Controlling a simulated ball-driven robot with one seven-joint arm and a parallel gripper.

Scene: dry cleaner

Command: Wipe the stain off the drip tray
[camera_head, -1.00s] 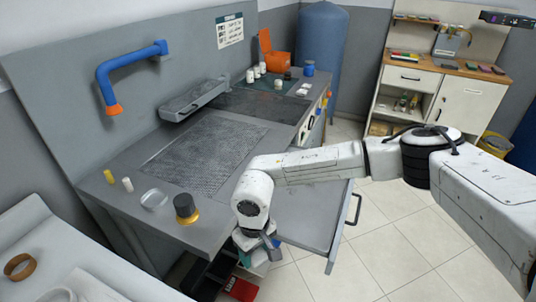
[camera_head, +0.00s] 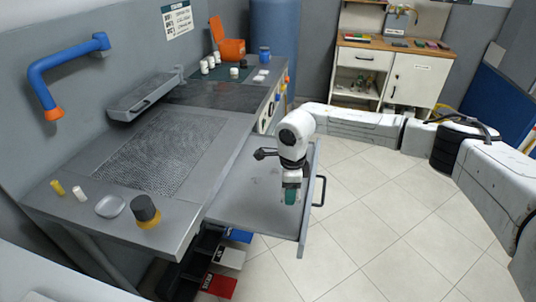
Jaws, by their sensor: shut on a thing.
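The drip tray (camera_head: 240,203) is a flat grey tray pulled out from under the perforated work table, with a dark handle (camera_head: 319,190) on its right side. My gripper (camera_head: 291,187) points down over the right part of the tray. It is shut on a small green block (camera_head: 291,197), which looks like a sponge or cloth pad. I cannot tell whether the block touches the tray. Faint darker marks show on the tray left of my gripper, but I cannot make out a clear stain. My arm hides part of the tray's far end.
Red and grey boxes (camera_head: 222,286) sit below. The tiled floor (camera_head: 385,225) on the right is clear.

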